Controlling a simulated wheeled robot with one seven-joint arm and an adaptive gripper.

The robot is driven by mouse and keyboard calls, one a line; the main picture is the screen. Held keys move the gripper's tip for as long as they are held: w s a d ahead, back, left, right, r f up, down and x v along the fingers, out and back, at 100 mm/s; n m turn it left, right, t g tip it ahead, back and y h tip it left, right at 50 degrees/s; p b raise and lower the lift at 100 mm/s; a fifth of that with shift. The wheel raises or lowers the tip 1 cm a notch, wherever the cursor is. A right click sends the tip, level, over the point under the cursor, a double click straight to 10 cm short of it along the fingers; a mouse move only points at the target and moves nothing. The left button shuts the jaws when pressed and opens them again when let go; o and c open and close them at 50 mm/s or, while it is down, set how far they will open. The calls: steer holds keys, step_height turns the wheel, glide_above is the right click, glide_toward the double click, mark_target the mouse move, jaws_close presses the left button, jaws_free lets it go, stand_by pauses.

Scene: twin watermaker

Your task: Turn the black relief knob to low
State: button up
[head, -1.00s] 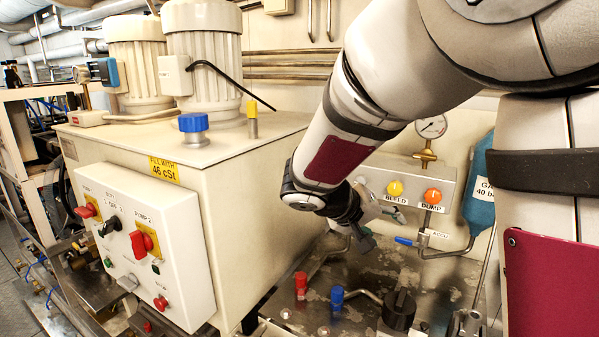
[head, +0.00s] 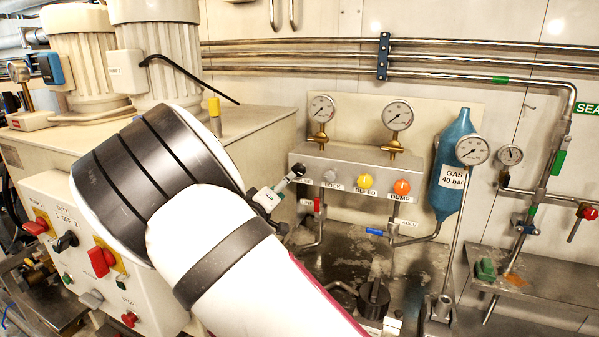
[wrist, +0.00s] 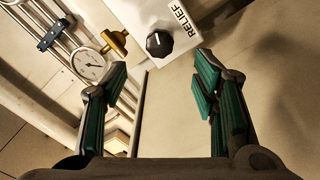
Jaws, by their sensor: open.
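In the wrist view the black relief knob (wrist: 160,43) sits on the white block (wrist: 182,18) beside the word RELIEF. Its white pointer line points toward the top of the picture. My gripper (wrist: 161,75) is open and empty, its green-padded fingers spread wide. The knob lies beyond the fingertips, roughly centred between them, and nothing touches it. In the head view my gripper (head: 272,194) is at the left end of the valve block (head: 340,163), partly hidden behind my arm. There I cannot clearly tell the knob from the dark gripper parts.
Yellow bleed knob (head: 364,181) and orange dump knob (head: 402,187) sit to the right on the block. Gauges (head: 397,115) rise above it. A blue gas bottle (head: 452,165) stands further right. The control box (head: 100,250) and tank are at left.

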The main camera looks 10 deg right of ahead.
mark_target(298, 172)
steer(key=x, duration=1.1)
steer(key=c, duration=1.2)
